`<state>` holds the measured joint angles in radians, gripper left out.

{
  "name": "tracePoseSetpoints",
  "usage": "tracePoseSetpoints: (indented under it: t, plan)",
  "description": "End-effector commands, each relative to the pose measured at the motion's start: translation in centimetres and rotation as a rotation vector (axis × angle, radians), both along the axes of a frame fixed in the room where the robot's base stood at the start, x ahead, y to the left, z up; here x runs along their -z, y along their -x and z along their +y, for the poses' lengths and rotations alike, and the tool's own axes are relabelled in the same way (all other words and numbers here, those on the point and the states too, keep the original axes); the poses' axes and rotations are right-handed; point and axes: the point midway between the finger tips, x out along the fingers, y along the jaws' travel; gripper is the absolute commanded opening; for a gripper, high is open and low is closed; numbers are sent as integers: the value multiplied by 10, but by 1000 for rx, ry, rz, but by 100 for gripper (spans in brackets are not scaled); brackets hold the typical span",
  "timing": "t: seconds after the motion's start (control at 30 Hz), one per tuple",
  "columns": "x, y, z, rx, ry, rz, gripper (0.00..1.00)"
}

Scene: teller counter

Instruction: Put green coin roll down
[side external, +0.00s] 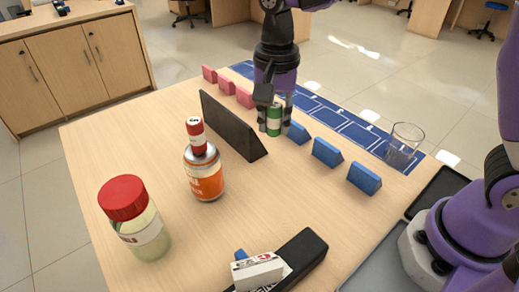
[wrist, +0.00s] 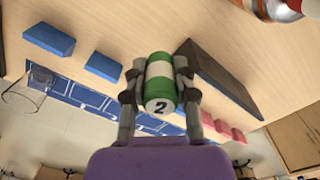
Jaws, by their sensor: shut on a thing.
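The green coin roll (side external: 274,120) is a small upright cylinder with a white band. My gripper (side external: 274,123) is shut on it, with one finger on each side. In the side view the roll is at or just above the counter, between the dark wedge-shaped divider and the nearest blue block; I cannot tell whether its base touches. In the wrist view the green coin roll (wrist: 160,84) lies between both fingertips of my gripper (wrist: 160,80), and its end shows a "2".
A dark divider (side external: 232,125) stands left of the roll. Blue blocks (side external: 327,152) stand to the right, pink blocks (side external: 227,86) behind. A red roll (side external: 196,135) sits on an orange-labelled can (side external: 203,174). A red-lidded jar (side external: 135,218) and a glass (side external: 403,145) stand further off.

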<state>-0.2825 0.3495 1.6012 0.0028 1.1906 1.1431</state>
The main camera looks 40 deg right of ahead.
Motion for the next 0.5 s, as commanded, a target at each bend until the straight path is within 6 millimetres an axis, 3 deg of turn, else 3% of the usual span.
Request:
tracePoseSetpoints:
  t: [0.1, 0.2, 0.3, 0.5]
  plan:
    - [1, -35, -50, 178, 0, 2, 0]
    - [2, -53, -87, 293, 0, 2, 0]
    - [3, -63, -115, 375, 0, 2, 0]
    - [8, -70, -145, 446, 0, 2, 0]
